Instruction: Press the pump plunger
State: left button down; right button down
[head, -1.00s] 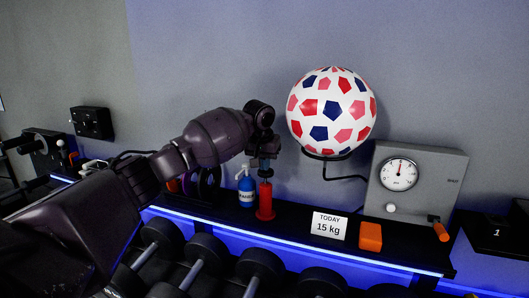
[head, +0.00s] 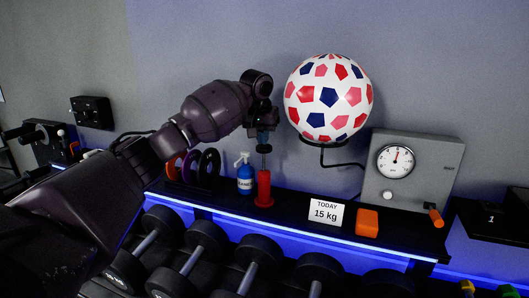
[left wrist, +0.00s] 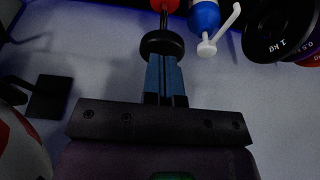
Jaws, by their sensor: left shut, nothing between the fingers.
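The pump (head: 264,188) has a red upright body on the shelf, with a thin rod rising from its top to a dark round plunger knob (head: 264,149). My left gripper (head: 264,138) is shut and empty, pointing down directly above the knob. In the left wrist view, its blue fingers (left wrist: 163,78) are together, with their tips at the black knob (left wrist: 162,43). I cannot tell whether they touch it. The rod (left wrist: 164,19) and part of the red body (left wrist: 168,4) show beyond the knob. My right gripper is not in view.
A blue pump bottle (head: 245,180) stands close left of the pump, with weight plates (head: 208,168) farther left. A ball (head: 328,97) on a wall holder, a sign (head: 326,213), an orange block (head: 367,222) and a grey gauge box (head: 418,165) are to the right. Dumbbells (head: 205,245) lie below.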

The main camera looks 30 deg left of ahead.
pick_arm(q)
jog(key=v, duration=0.7)
jog(key=shift+a+r+b, duration=0.2)
jog(key=shift+r+b, duration=0.05)
jog(key=shift+b, duration=0.2)
jog(key=shift+s, duration=0.1)
dwell(0.7)
jog(key=shift+w+a+r, duration=0.1)
jog(key=shift+w+r, duration=0.1)
jog(key=shift+r, duration=1.25)
jog(key=shift+w+a+r, duration=0.1)
jog(key=shift+w+r, duration=0.1)
jog(key=shift+r, duration=1.3)
jog(key=x, duration=0.4)
jog(key=p+x, duration=0.1)
jog(key=x, duration=0.7)
jog(key=shift+s+f, duration=0.3)
jog(key=shift+f, duration=0.1)
jog(key=shift+d+f+p, duration=0.1)
jog(key=shift+f+p, duration=0.2)
jog(key=shift+f, duration=0.35)
